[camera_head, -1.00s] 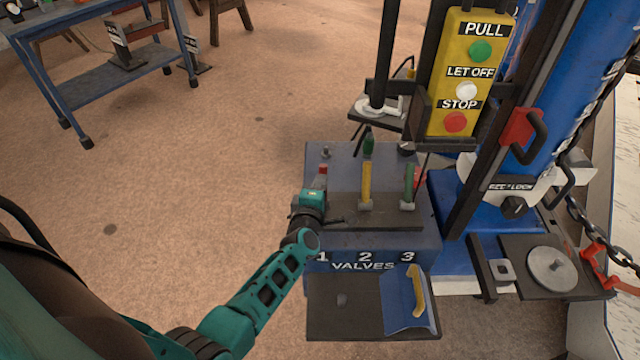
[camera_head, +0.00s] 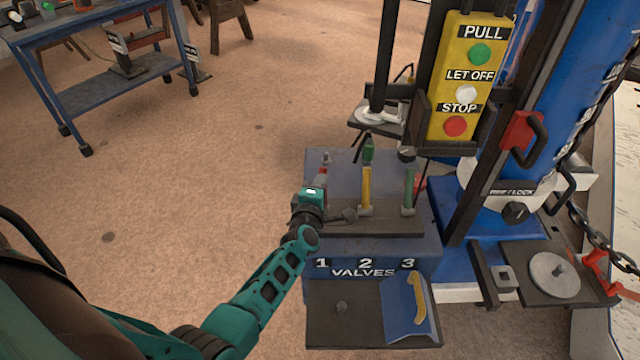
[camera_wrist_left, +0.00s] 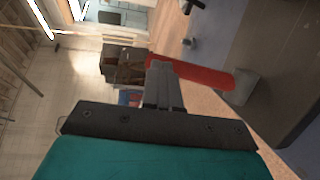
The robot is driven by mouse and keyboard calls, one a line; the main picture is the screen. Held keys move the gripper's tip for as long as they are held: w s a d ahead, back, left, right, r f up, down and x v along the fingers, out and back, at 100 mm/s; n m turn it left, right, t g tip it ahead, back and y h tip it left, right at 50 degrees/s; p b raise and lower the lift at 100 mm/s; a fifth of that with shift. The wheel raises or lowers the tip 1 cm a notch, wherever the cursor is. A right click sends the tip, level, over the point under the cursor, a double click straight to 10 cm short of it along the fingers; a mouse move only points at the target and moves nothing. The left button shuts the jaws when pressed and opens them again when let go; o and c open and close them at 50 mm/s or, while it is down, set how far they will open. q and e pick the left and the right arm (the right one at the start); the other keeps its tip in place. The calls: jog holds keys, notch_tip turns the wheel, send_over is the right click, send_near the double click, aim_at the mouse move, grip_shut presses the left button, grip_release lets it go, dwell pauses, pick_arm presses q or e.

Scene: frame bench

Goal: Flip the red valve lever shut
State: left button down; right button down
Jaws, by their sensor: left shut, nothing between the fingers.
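The red valve lever (camera_head: 323,171) is at valve 1, the left position on the blue valve box (camera_head: 330,243). Only its red end shows past my left gripper (camera_head: 316,186) in the head view. In the left wrist view the red lever (camera_wrist_left: 204,75) runs sideways beyond the fingertips, with its grey mount at the right. My left gripper (camera_wrist_left: 159,75) is shut and empty, its fingers overlapping the lever's near end in the picture. I cannot tell whether they touch it. My right gripper is not in view.
A yellow lever (camera_head: 366,188) and a green lever (camera_head: 409,188) stand to the right on the box. A yellow button panel (camera_head: 464,100) hangs above right. A tray (camera_head: 345,328) with a yellow-handled blue part is in front. Open floor lies left.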

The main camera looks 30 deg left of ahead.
pick_arm(q)
jog(key=shift+r, duration=0.15)
jog(key=shift+s, duration=0.2)
jog(key=f+p+v, duration=0.1)
jog(key=p+v, duration=0.2)
jog(key=v, duration=0.4)
jog(key=shift+r+p, duration=0.35)
jog(key=shift+s, duration=0.1)
